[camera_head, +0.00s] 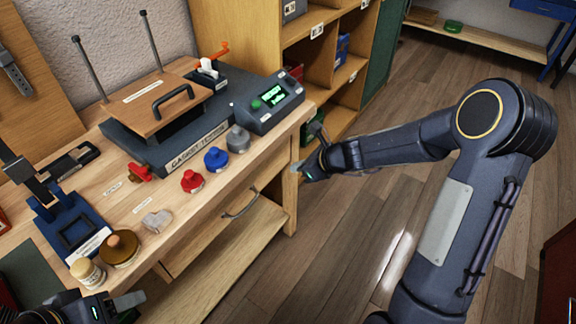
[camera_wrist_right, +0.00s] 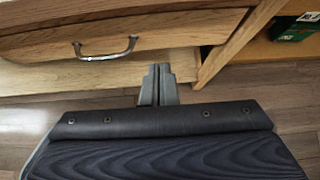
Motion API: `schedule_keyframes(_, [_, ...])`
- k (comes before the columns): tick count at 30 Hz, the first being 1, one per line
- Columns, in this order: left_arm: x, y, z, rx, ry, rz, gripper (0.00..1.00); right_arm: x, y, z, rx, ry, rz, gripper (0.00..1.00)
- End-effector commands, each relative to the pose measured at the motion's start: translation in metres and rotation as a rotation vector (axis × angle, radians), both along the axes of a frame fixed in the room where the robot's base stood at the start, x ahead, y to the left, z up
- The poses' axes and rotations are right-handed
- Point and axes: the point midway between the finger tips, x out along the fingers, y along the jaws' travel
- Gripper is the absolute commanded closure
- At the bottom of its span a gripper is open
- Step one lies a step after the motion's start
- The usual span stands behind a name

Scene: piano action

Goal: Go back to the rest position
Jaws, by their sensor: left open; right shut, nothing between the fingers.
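My right gripper (camera_head: 298,167) is held out beside the front right corner of the wooden workbench (camera_head: 262,150), over the floor side. In the right wrist view its two fingers (camera_wrist_right: 158,84) are together with nothing between them, in front of a bench drawer with a metal handle (camera_wrist_right: 105,50). My left gripper (camera_head: 128,302) is at the bottom left of the head view, low by the bench's front edge near a round brown-topped item (camera_head: 120,248). It is open, only partly in view, and no object shows in it.
On the bench stand a gasket tester (camera_head: 160,130) with a lit display unit (camera_head: 270,100), red (camera_head: 192,181), blue (camera_head: 215,158) and grey (camera_head: 238,138) knobbed pieces, and a blue fixture (camera_head: 75,225). A shelf unit (camera_head: 300,55) stands behind.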

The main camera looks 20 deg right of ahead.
Motion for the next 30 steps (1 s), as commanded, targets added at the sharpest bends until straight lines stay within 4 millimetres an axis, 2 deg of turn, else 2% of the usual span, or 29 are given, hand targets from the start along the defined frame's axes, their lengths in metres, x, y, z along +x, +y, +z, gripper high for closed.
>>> schedule_keyframes(9, [0.0, 0.0, 0.003, 0.0, 0.001, 0.0, 0.44, -0.006, -0.004, 0.009, -0.007, -0.008, 0.011, 1.0])
schedule_keyframes(11, [0.0, 0.0, 0.006, 0.0, 0.001, 0.0, 0.44, -0.011, -0.003, 0.021, -0.031, -0.035, 0.047, 1.0])
schedule_keyframes(14, [0.0, 0.0, 0.017, 0.0, 0.001, 0.0, 0.44, -0.029, 0.002, 0.062, -0.128, -0.137, 0.19, 1.0])
schedule_keyframes(17, [0.0, 0.0, 0.031, 0.0, 0.001, 0.0, 0.44, -0.064, 0.009, 0.116, -0.291, -0.292, 0.421, 1.0])
schedule_keyframes(18, [0.0, 0.0, 0.037, 0.0, 0.001, 0.0, 0.44, -0.083, 0.012, 0.136, -0.369, -0.359, 0.527, 1.0])
schedule_keyframes(21, [0.0, 0.0, 0.051, 0.0, 0.001, 0.0, 0.44, -0.132, 0.017, 0.175, -0.569, -0.51, 0.788, 1.0])
schedule_keyframes(25, [0.0, 0.0, 0.069, 0.0, 0.001, 0.0, 0.44, -0.198, 0.017, 0.206, -0.834, -0.671, 1.12, 1.0])
schedule_keyframes(27, [0.0, 0.0, 0.077, 0.0, 0.001, 0.0, 0.44, -0.23, 0.014, 0.214, -0.967, -0.734, 1.284, 1.0])
schedule_keyframes(30, [0.0, 0.0, 0.086, 0.0, 0.001, 0.0, 0.44, -0.267, 0.007, 0.217, -1.129, -0.791, 1.484, 1.0])
